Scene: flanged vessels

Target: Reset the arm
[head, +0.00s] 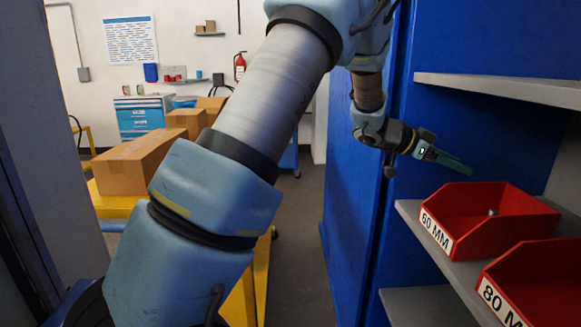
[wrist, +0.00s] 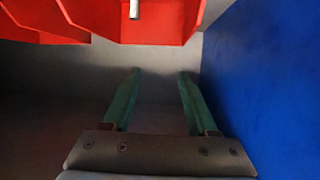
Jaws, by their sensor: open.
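My gripper (head: 453,162) is at the right in the head view, beside the blue cabinet and above the far end of the shelf with the red bins. In the wrist view my gripper (wrist: 161,73) shows two green fingers spread apart with nothing between them. The fingers point towards a grey surface and a red bin at the top of that view. My arm comes from the lower left and bends over at the top of the head view.
A red bin labelled 60 MM (head: 470,225) holds a small metal part. A red bin labelled 80 MM (head: 535,285) stands nearer. A grey shelf (head: 490,87) is above them. A blue cabinet wall (wrist: 270,90) is close on the right. Cardboard boxes (head: 130,165) stand at left.

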